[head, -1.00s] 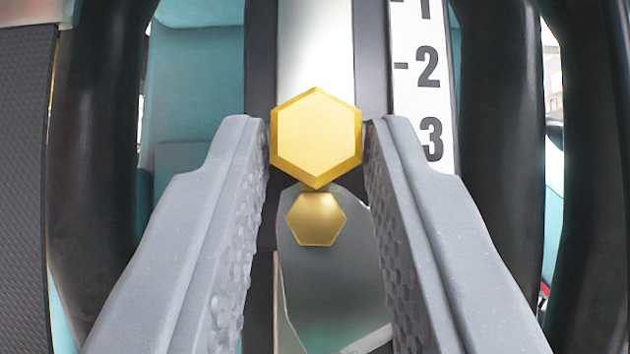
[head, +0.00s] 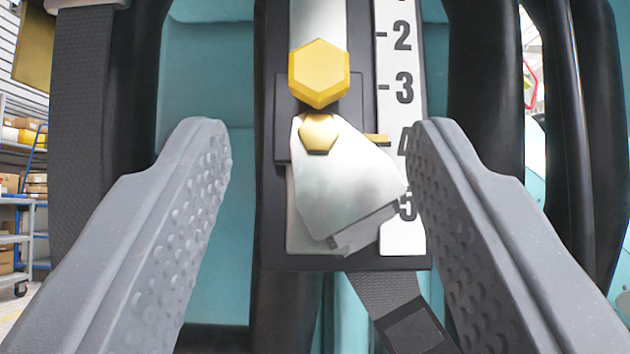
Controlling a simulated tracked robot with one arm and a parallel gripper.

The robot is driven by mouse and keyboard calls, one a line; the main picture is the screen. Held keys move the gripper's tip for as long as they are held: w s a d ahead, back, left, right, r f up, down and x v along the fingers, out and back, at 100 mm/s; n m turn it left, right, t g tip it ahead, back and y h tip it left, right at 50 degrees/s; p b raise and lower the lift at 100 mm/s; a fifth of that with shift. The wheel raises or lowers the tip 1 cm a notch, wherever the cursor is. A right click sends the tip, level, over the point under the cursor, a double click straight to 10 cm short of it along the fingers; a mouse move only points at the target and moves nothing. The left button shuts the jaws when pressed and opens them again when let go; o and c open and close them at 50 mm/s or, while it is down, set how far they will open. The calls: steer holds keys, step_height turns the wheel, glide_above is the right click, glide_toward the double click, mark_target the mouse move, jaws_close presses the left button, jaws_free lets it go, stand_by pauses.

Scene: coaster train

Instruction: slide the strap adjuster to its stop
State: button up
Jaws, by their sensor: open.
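The strap adjuster is a yellow hexagonal knob (head: 319,73) above a smaller gold hexagon (head: 319,134) on a tilted silver plate (head: 340,180). It rides on a black rail with a bright metal strip. A white number scale (head: 403,70) showing 2 to 5 runs along the rail's right side. A small yellow pointer (head: 377,138) sits by the 4 mark. My gripper (head: 322,140) is open and empty, with its grey fingers wide to either side of the rail. The knob lies between and beyond the fingertips, touching neither. The right finger partly hides the scale near 4 and 5.
A dark strap (head: 385,295) hangs below the rail. Thick black restraint bars (head: 483,80) stand on the right, and a wide dark belt (head: 88,130) hangs at left. Teal seat backing lies behind. Shelves with boxes (head: 20,190) are in the far left background.

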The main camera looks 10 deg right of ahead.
steer(key=p+v, duration=0.1)
steer(key=v, duration=0.7)
steer(key=shift+s+f, duration=0.25)
steer(key=shift+f, duration=0.05)
stand_by(0.3)
